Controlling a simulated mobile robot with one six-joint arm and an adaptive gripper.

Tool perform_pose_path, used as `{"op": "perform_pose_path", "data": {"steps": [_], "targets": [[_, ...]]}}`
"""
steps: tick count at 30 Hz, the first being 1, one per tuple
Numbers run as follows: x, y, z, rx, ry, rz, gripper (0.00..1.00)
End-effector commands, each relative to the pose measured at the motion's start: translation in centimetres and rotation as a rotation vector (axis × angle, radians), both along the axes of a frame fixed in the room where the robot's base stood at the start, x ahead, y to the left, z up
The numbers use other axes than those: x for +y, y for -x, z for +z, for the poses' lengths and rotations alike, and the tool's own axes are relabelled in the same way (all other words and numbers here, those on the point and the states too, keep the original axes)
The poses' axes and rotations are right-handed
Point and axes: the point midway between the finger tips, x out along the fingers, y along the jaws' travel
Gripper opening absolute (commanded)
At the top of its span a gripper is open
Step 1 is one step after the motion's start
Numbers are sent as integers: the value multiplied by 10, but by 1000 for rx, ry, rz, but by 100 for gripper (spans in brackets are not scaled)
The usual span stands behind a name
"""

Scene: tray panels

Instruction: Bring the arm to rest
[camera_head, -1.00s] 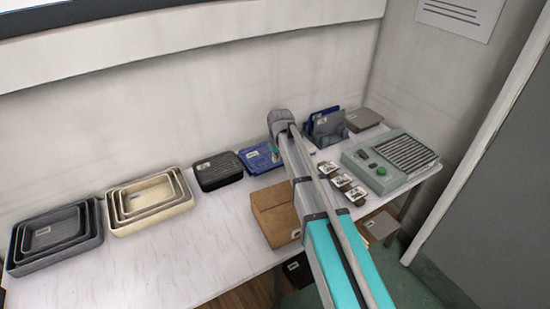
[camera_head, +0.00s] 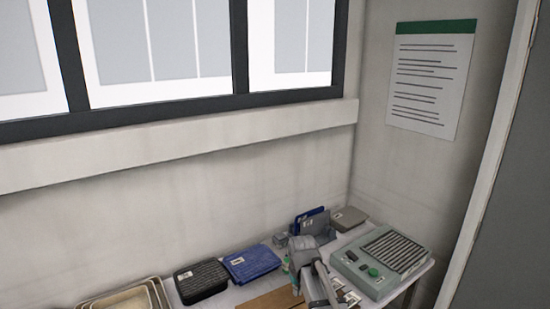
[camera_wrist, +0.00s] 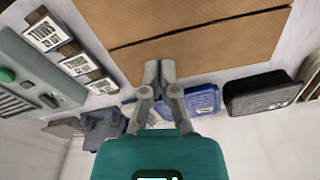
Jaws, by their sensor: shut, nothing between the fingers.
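My gripper (camera_wrist: 159,72) shows in the wrist view with its fingertips together and nothing between them. In that view it is in front of a brown cardboard box (camera_wrist: 205,45), with its tips over the box's edge; I cannot tell whether they touch. In the head view my arm shows at the bottom, right of the middle, over the table. The gripper itself is hard to make out there. The cardboard box (camera_head: 272,301) is partly cut off by the bottom edge of the head view.
A black case (camera_head: 202,281), a blue case (camera_head: 251,263) and cream nested trays (camera_head: 120,303) line the wall. A grey-green device (camera_head: 381,263) with a green button stands at the right. Labelled small blocks (camera_wrist: 74,66) lie between device and box. A notice (camera_head: 432,78) hangs on the wall.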

Motion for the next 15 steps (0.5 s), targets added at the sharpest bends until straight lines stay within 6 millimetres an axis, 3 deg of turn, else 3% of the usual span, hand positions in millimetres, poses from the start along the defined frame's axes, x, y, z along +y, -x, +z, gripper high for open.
{"op": "perform_pose_path", "data": {"steps": [1, 6, 10, 15], "targets": [[-18, 27, 0, 9, 3, -36, 0], [-60, 83, 0, 42, 12, -145, 0], [-83, 117, -1, 62, 17, -214, 0], [-97, 141, -1, 76, 21, -263, 0]]}}
